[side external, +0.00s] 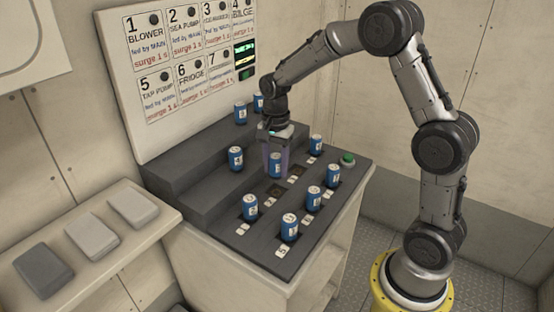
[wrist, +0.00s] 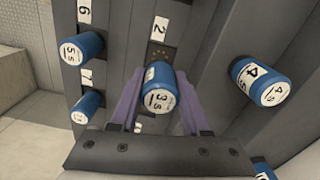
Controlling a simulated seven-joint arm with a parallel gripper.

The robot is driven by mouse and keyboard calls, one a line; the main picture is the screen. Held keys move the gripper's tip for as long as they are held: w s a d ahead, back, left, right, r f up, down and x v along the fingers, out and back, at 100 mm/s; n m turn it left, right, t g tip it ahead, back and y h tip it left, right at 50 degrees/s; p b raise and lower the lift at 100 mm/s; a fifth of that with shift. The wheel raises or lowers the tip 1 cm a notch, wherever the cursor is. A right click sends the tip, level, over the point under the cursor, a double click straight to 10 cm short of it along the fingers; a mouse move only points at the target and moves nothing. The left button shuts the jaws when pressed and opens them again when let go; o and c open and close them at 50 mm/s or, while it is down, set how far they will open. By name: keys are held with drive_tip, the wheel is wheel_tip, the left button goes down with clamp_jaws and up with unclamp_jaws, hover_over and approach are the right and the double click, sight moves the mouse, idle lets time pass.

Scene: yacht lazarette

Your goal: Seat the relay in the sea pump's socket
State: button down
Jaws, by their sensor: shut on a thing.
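My gripper (side external: 276,162) is shut on a blue relay with a white top marked "3 s". The held relay shows between the purple fingers in the side view (side external: 277,166) and the wrist view (wrist: 160,97). It is above the dark sloping console. In the wrist view, a dark empty socket (wrist: 166,54) with small contacts lies just beyond the relay, beside a white tag "2" (wrist: 160,27). The wall panel (side external: 182,62) names number 2 as SEA PUMP. The relay's lower end is hidden in the wrist view.
Other blue relays stand around it, including one marked "5 s" (wrist: 82,48) and one marked "4 s" (wrist: 262,84) in the wrist view. Several more stand on the console (side external: 205,190). A green button (side external: 347,159) is at its right. A shelf (side external: 90,265) with three boxes is at left.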

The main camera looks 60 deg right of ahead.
drive_tip(key=shift+f, duration=2.75)
drive_tip(key=shift+c, duration=1.5)
unclamp_jaws()
wheel_tip(320, 180, up, 12)
drive_tip(key=shift+r, duration=0.85)
